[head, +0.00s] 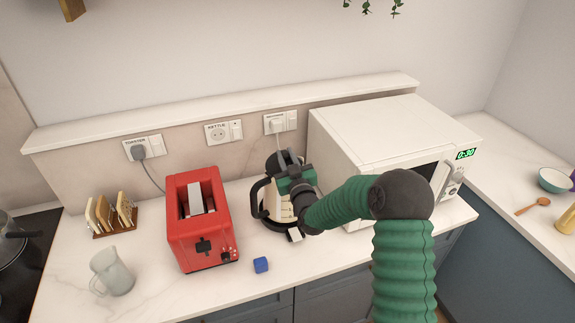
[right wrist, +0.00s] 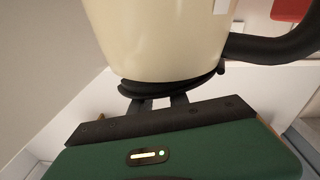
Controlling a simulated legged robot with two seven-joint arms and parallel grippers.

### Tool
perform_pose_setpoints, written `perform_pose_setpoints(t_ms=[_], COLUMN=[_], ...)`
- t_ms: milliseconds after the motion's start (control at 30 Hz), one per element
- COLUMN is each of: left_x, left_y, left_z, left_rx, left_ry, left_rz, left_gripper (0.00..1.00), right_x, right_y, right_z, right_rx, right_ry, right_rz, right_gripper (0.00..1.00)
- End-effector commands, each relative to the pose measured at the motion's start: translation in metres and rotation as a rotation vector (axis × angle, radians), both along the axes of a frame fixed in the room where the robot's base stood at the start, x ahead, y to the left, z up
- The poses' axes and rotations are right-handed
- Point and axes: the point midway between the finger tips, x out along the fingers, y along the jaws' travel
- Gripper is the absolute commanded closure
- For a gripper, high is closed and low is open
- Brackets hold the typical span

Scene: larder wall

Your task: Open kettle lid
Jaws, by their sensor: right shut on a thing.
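The kettle has a cream body (head: 270,201) and a black handle (head: 256,196) on its left. It stands on a dark base between the toaster and the microwave. My right gripper (head: 288,171) covers much of its top. In the right wrist view the cream body (right wrist: 158,40) fills the upper middle, with the handle (right wrist: 275,48) to the right. The black kettle lid (right wrist: 170,88) is at the body's end nearest my gripper. My right gripper's fingers (right wrist: 165,103) are shut at the lid's edge. I cannot tell how far the lid is raised. My left gripper is out of view.
A red toaster (head: 198,232) stands left of the kettle, a white microwave (head: 375,135) right of it. Wall sockets (head: 217,133) are behind.

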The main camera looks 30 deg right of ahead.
Motion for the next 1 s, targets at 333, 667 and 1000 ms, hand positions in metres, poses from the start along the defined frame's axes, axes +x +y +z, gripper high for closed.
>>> perform_pose_setpoints(t_ms=[333,667,1000], left_x=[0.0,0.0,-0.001], left_y=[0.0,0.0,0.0], left_z=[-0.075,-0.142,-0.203], left_rx=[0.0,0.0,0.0], left_ry=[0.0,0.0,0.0], left_rz=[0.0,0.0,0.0], left_gripper=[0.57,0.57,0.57], right_x=[-0.002,-0.006,-0.009], right_y=[0.017,0.037,0.059], right_z=[0.011,0.024,0.032], right_rx=[-0.316,-0.626,-0.922], right_ry=[-0.053,-0.101,-0.143], right_rz=[0.002,0.001,0.0], right_gripper=[1.0,1.0,1.0])
